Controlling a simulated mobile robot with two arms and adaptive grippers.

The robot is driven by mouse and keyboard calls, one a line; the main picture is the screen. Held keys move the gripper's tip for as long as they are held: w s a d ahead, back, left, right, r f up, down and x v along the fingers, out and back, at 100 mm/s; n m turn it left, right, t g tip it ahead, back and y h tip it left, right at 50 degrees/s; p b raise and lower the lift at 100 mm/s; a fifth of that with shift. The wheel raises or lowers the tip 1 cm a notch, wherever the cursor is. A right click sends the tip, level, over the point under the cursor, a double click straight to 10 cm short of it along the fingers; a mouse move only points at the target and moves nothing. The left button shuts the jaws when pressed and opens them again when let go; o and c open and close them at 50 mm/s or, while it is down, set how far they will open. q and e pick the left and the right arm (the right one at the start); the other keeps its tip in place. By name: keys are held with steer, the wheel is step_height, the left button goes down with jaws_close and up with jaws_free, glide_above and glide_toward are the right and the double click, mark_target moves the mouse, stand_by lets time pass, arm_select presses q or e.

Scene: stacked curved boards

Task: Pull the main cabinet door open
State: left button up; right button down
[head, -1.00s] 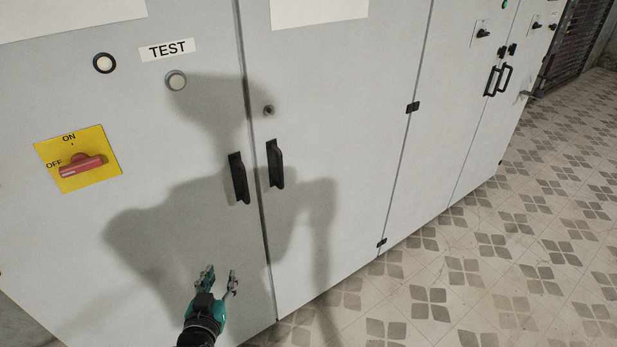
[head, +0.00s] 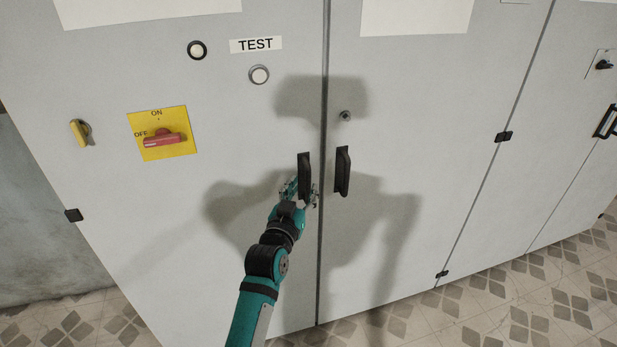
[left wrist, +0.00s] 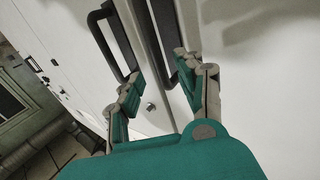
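The grey cabinet door (head: 232,130) with the TEST label is shut, its edge flush with the neighbouring door (head: 420,150). Its black vertical handle (head: 304,170) is near that edge, and the other door's black handle (head: 342,172) is just to the right. My left gripper (head: 303,192) is at the lower part of the left handle, with one finger on each side. In the left wrist view my left gripper (left wrist: 163,92) is open. The near handle (left wrist: 164,30) passes close to its right finger; contact cannot be told. My right gripper is not in view.
A yellow plate with a red switch (head: 164,138), a yellow knob (head: 81,132) and round buttons (head: 259,75) are on the door. A keyhole (head: 345,115) is above the right handle. Patterned floor (head: 500,300) is open at the lower right; a wall (head: 40,220) is at the left.

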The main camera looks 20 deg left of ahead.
mark_target(307, 181)
arm_select(q)
steer(key=shift+w, duration=2.35)
jaws_close()
